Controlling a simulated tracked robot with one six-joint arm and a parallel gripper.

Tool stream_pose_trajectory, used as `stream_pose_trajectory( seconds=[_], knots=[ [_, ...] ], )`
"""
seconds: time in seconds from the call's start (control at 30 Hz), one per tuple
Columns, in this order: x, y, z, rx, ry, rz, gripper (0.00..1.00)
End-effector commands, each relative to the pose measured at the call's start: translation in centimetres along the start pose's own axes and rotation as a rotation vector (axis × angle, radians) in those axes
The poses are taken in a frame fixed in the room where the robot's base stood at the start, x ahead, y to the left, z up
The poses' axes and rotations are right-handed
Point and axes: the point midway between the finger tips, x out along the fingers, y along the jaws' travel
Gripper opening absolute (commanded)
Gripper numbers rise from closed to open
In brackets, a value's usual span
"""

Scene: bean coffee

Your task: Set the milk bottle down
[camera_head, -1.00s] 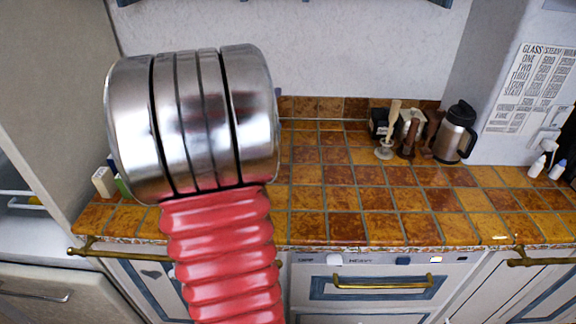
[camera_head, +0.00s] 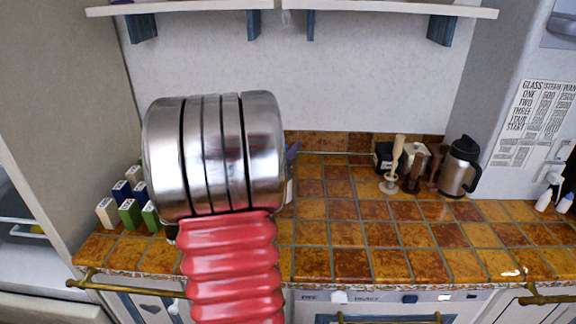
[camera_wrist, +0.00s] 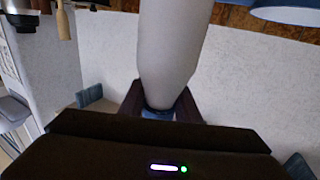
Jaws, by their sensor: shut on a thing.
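The milk bottle (camera_wrist: 172,45) is white with a blue cap (camera_wrist: 158,114). In the wrist view it fills the upper middle, seen upside down, with the tiled counter at the top edge. My gripper (camera_wrist: 160,102) is shut on it near the cap end, with a dark finger on each side. In the head view my arm hides my gripper and most of the bottle; only a narrow pale and blue strip shows at the arm's right edge. I cannot tell whether the bottle's base touches the counter.
The orange tiled counter (camera_head: 350,235) is clear in the middle. Several small cartons (camera_head: 128,210) stand at its left end. A steel jug (camera_head: 459,168), coffee tools (camera_head: 411,172) and small white bottles (camera_head: 551,198) are at right. A shelf (camera_head: 390,8) hangs above.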

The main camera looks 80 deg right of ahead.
Motion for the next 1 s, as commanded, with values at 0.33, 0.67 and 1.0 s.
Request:
stream_pose_trajectory(
  seconds=[0.33,0.67,1.0],
  knots=[
    [0.0,-0.1,1.1,0.002,0.004,-0.001,0.00],
    [0.0,-0.1,3.0,-0.001,0.001,-0.002,0.00],
    [0.0,-0.1,4.9,0.001,0.003,-0.002,0.00]
  ],
)
